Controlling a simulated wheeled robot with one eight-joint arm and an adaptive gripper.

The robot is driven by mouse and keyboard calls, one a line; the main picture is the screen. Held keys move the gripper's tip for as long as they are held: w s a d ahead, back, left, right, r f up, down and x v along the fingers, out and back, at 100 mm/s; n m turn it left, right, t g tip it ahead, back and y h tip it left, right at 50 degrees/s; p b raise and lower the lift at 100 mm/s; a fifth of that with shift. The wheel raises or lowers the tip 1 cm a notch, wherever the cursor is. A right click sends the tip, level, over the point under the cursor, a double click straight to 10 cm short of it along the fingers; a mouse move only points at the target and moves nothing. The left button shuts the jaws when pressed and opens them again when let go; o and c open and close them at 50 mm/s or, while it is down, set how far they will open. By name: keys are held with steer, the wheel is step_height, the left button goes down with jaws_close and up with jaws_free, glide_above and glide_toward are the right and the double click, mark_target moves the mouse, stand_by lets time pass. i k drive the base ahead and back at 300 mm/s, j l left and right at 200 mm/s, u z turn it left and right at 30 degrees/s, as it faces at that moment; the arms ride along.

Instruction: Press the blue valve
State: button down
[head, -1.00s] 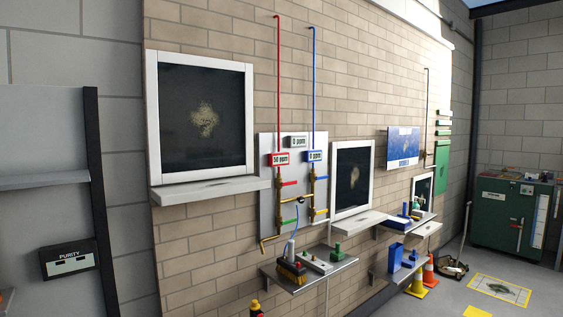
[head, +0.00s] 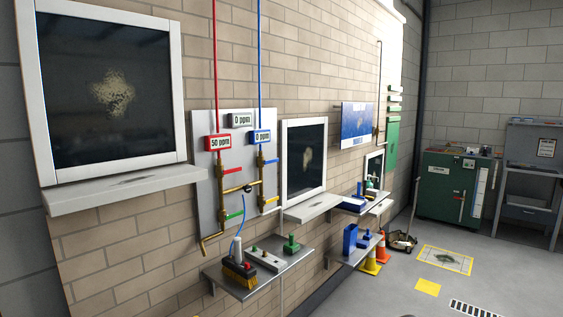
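The blue valve (head: 271,161) is a small blue lever on a brass fitting, under a blue-framed "0 ppm" display (head: 262,136) on the grey wall panel (head: 205,190). A blue pipe (head: 260,60) runs down to it. A red lever (head: 232,170) sits to its left, under a red "50 ppm" display (head: 218,143). A green lever (head: 234,215) and a yellow lever (head: 271,200) are lower on the panel. My gripper is not in view.
A metal shelf (head: 300,254) with a brush (head: 238,271) and a green-knobbed part (head: 291,243) juts out below the panel. A white ledge (head: 130,187) sticks out at left. Traffic cones (head: 380,248) stand at the wall's foot. The floor at right is mostly open.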

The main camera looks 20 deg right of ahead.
mark_target(271, 161)
steer(key=i+l, duration=0.2)
steer(key=i, duration=0.4)
steer(key=i+l+z, duration=0.1)
steer(key=i, duration=0.5)
steer(key=i+l, duration=0.2)
steer(key=i, duration=0.35)
